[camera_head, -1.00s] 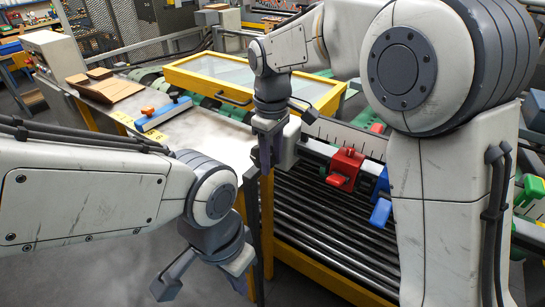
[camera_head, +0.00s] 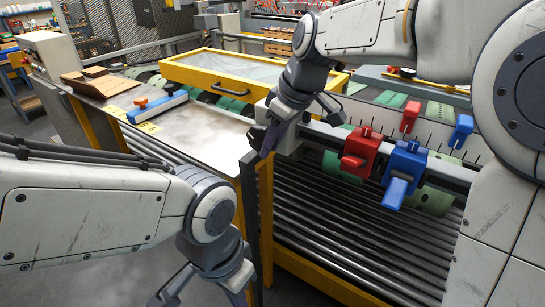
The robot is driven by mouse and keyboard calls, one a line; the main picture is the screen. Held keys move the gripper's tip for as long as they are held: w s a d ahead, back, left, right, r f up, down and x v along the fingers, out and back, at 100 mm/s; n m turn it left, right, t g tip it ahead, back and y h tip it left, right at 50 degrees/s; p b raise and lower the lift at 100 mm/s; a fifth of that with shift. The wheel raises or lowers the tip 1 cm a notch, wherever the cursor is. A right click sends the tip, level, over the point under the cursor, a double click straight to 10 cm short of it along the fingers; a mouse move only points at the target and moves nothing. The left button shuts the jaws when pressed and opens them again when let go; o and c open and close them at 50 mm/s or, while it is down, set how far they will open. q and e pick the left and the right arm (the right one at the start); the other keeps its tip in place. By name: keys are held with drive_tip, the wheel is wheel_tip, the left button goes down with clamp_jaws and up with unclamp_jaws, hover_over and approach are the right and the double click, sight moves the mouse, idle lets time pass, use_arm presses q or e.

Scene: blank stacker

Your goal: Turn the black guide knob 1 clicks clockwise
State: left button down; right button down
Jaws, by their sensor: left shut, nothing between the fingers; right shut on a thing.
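My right gripper (camera_head: 300,132) is at the left end of the guide rail. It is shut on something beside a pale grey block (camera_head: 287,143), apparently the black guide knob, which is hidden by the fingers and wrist. The red guide (camera_head: 361,150) and the blue guide (camera_head: 404,163) sit on the same rail to the right, each with a knob sticking out to the front. My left gripper (camera_head: 204,292) is at the bottom of the view, shut and empty, low in front of the metal table and away from the rail.
A yellow-framed clear cover (camera_head: 250,78) is behind my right gripper. Dark rollers (camera_head: 345,228) lie below the rail.

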idle(0.3)
drive_tip(key=c, duration=0.9)
unclamp_jaws()
drive_tip(key=v, duration=1)
drive_tip(key=shift+s+d+r, duration=0.1)
drive_tip(key=shift+s+d, duration=0.1)
drive_tip(key=shift+s, duration=0.05)
